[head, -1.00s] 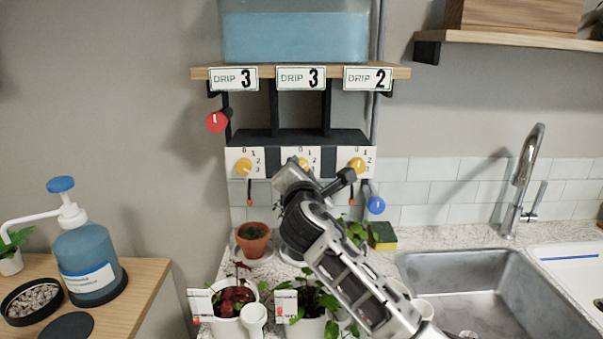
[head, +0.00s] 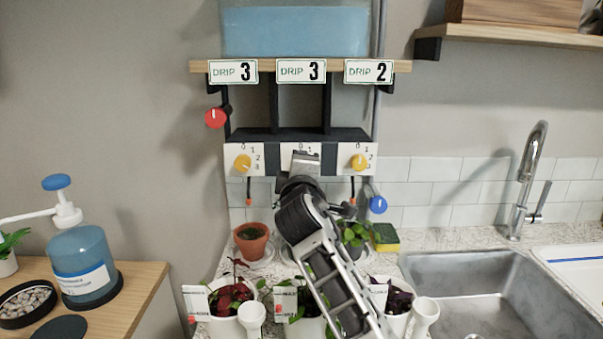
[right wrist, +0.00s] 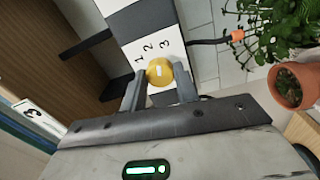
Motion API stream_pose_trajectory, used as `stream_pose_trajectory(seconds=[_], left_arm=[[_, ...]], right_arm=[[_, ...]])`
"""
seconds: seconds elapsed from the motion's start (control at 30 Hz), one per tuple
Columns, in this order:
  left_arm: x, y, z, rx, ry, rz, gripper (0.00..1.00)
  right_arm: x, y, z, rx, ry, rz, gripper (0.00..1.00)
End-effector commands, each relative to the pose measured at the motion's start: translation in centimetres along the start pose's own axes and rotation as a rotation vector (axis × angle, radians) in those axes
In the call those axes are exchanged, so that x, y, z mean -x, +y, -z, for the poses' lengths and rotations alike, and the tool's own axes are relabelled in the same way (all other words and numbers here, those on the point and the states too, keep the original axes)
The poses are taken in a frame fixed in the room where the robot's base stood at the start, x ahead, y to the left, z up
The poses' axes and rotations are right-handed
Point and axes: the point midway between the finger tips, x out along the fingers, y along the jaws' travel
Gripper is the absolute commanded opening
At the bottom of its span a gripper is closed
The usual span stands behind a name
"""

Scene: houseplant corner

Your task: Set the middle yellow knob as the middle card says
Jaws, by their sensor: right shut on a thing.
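The middle card (head: 302,71) on the shelf edge reads DRIP 3. Below it is the middle dial plate (head: 285,165), whose knob is hidden behind my right gripper (head: 304,163) in the head view. In the right wrist view the middle yellow knob (right wrist: 160,72) sits between the two fingers of my right gripper (right wrist: 160,82), which is shut on it. The numbers 1, 2 and 3 show on the plate beside the knob. A short white mark shows on the knob, but I cannot tell which number it points to. My left gripper is not in view.
A left yellow knob (head: 243,162) and a right yellow knob (head: 359,161) flank the middle one. A red knob (head: 215,118) and a blue knob (head: 378,204) stick out nearby. Potted plants stand below my arm, including a terracotta pot (head: 251,240). The sink (head: 480,290) is at right.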

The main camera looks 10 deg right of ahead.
Motion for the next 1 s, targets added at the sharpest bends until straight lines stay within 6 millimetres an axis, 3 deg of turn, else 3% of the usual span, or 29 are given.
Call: stream_pose_trajectory(seconds=[0.4,1.0], left_arm=[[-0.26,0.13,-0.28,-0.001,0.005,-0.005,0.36],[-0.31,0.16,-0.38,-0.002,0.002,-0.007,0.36]], right_arm=[[0.03,-0.19,0.09,-0.207,-0.005,0.004,0.07],[0.01,-0.12,0.07,-0.241,-0.007,0.004,0.07]])
